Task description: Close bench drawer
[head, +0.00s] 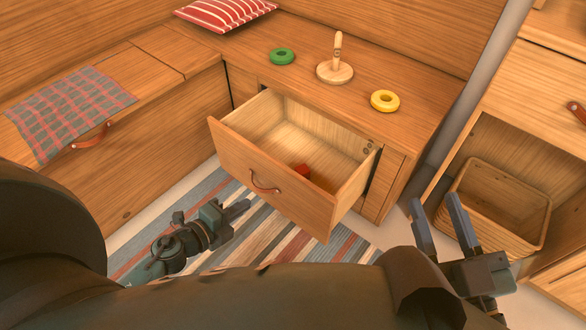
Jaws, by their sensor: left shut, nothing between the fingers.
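The bench drawer (238,160) is pulled well out of the wooden bench (330,32). A brown leather pull (264,183) hangs on its front, and a small red object (302,171) lies inside it. My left gripper (240,209) is shut and empty, low in front of the drawer, left of and below the leather pull and apart from it. My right gripper (437,220) is open and empty, to the right of the drawer's front corner, fingers pointing up in the picture.
On the bench top are a green ring (282,56), a wooden peg stand (335,72) and a yellow ring (385,100). A striped cushion (226,12) and plaid cloth (70,112) lie on the seats. A basket (490,205) sits in the right cabinet. A striped rug (205,190) covers the floor.

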